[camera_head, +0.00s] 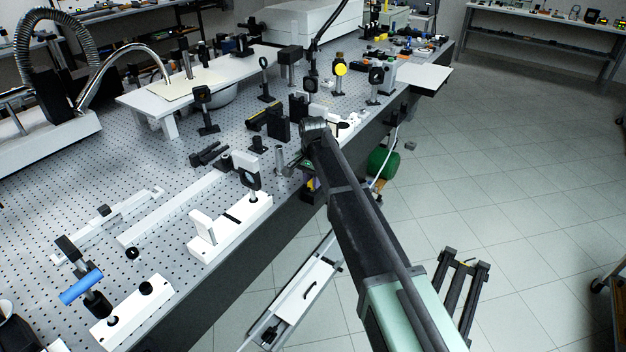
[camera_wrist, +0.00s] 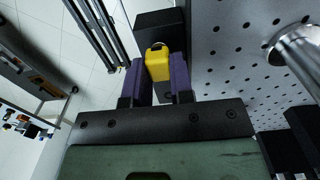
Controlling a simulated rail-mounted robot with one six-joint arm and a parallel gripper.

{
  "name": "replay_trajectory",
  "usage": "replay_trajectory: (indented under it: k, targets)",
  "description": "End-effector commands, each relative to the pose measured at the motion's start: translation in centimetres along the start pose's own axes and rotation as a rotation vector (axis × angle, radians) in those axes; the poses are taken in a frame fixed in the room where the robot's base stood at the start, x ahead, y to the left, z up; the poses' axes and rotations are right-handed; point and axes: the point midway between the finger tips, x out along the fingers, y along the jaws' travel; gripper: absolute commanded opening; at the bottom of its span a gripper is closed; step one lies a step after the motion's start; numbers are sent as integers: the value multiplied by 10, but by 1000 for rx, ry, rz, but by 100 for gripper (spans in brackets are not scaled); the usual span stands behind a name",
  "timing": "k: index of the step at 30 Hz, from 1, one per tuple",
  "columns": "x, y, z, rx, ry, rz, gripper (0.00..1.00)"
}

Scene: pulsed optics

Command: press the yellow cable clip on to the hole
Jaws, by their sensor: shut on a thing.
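The yellow cable clip (camera_wrist: 158,66) sits between the two purple fingers of my gripper (camera_wrist: 158,61) in the wrist view. My gripper is shut on it. A black block (camera_wrist: 158,25) shows just beyond the clip; I cannot tell whether they touch. The perforated grey table top (camera_wrist: 228,50) lies to the right of the clip in the wrist view, with several small holes. Which hole belongs to the clip I cannot tell. In the head view, my arm reaches to the front edge of the table (camera_head: 175,228), and the gripper is mostly hidden there.
A shiny metal post (camera_wrist: 297,55) stands right of my gripper in the wrist view. In the head view, a white block with a mounted optic (camera_head: 232,228) stands left of my arm. Several optics mounts crowd the table behind it. The floor (camera_head: 490,180) at right is mostly open.

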Motion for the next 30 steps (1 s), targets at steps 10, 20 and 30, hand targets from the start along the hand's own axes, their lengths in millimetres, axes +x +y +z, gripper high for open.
replay_trajectory:
  k: [10,20,30]
  targets:
    - [8,0,0,0,0,0,0]
    - [13,0,0,0,-1,1,0]
    - [13,0,0,0,0,-1,52]
